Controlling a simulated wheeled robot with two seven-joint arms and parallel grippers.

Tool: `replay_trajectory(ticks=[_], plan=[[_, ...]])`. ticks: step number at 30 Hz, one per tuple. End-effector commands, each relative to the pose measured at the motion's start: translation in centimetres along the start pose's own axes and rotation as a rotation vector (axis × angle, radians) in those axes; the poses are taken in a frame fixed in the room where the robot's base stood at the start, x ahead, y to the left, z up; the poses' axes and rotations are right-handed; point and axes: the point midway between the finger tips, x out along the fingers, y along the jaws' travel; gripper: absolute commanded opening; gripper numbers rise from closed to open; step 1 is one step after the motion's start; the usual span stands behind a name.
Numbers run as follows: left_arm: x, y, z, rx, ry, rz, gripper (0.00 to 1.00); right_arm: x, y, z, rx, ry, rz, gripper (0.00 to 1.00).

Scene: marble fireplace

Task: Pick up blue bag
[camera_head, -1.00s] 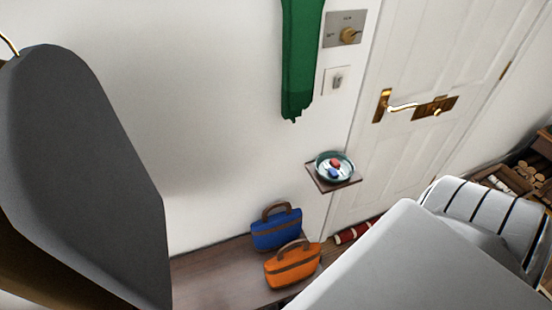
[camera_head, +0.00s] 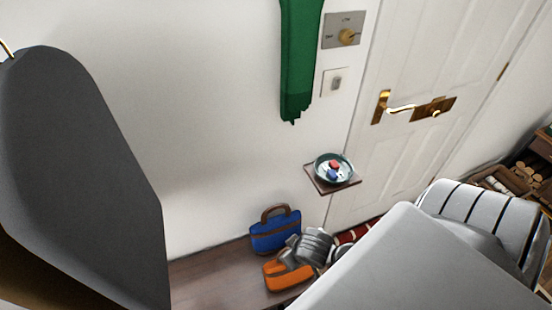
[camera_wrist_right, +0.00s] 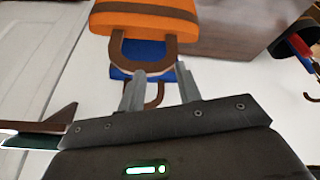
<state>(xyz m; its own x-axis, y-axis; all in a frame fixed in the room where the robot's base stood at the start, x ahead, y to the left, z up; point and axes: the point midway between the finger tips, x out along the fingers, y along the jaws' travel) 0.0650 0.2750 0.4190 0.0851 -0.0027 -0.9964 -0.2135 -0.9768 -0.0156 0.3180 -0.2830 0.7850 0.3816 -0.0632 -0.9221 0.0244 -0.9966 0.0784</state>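The blue bag (camera_head: 275,236) with a brown handle stands upright on the wooden bench against the wall. The orange bag (camera_head: 288,274) stands just in front of it. My right gripper (camera_head: 295,248) is over the orange bag and partly hides it, close to the blue bag. In the right wrist view the fingers of my right gripper (camera_wrist_right: 160,78) are apart with a gap between them. The blue bag (camera_wrist_right: 146,50) shows beyond the orange bag (camera_wrist_right: 145,18) and its handle; the blue bag's own handle reaches between the fingers. My left gripper is not seen.
A small wall shelf (camera_head: 316,185) with a dish (camera_head: 347,165) is right of the bags, above the bench (camera_head: 205,272). A green cloth (camera_head: 299,60) hangs on the wall. A large dark grey object (camera_head: 85,170) fills the left. The bench left of the bags is clear.

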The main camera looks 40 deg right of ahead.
Motion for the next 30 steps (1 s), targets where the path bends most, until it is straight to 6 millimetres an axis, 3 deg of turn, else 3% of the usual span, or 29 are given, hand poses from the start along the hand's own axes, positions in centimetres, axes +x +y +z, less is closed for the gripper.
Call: replay_trajectory(ticks=[10, 15, 23, 30], plan=[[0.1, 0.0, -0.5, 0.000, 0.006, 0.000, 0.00, 3.4, 6.9, -6.7, 0.193, 0.098, 0.069, 0.34], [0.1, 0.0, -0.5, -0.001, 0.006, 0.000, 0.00, 4.3, 9.8, -8.8, 0.294, 0.114, 0.076, 0.34], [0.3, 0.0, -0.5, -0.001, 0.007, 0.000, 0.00, 4.9, 10.7, -9.4, 0.334, 0.116, 0.076, 0.34], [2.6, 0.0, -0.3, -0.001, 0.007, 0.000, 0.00, 8.5, 11.0, -9.6, 0.333, 0.116, 0.077, 0.34]])
